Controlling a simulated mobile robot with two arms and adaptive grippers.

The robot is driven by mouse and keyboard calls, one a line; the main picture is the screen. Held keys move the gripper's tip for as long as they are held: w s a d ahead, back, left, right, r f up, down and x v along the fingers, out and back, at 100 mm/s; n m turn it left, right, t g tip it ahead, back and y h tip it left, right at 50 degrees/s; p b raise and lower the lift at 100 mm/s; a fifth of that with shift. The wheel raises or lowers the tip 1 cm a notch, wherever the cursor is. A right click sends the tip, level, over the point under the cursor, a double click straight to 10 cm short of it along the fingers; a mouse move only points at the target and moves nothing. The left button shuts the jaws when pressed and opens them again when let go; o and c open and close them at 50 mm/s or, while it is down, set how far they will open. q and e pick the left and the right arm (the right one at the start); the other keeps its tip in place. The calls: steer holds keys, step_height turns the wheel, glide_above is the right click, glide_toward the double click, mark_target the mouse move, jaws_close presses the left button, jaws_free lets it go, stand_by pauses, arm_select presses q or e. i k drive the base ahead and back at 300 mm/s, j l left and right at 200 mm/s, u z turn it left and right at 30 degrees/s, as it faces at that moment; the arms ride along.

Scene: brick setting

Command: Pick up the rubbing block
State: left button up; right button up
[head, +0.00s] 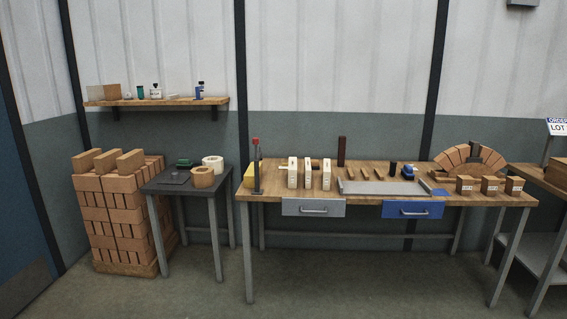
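No thing can be surely made out as the rubbing block at this size. A small black block (393,168) stands towards the right on the long wooden workbench (440,199). A taller dark brown block (341,151) stands upright near the bench's back edge. A small green item (184,163) lies on the dark side table (190,186), behind a flat dark grey piece (174,178). Neither of my grippers is in view.
A brick stack (117,215) stands left of the side table, which holds tape-like rolls (203,177). The bench carries white packs (308,174), a grey tray (375,187), a blue item (408,171), a brick arch (469,154) and boxes (490,186). The floor in front is clear.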

mark_target(314, 163)
steer(key=i+j, duration=0.15)
steer(key=i, duration=0.6)
steer(key=i+j, duration=0.2)
steer(key=i, duration=0.6)
steer(key=i+j, duration=0.15)
steer(key=i, duration=0.6)
steer(key=i+j, duration=0.15)
steer(key=i, duration=0.6)
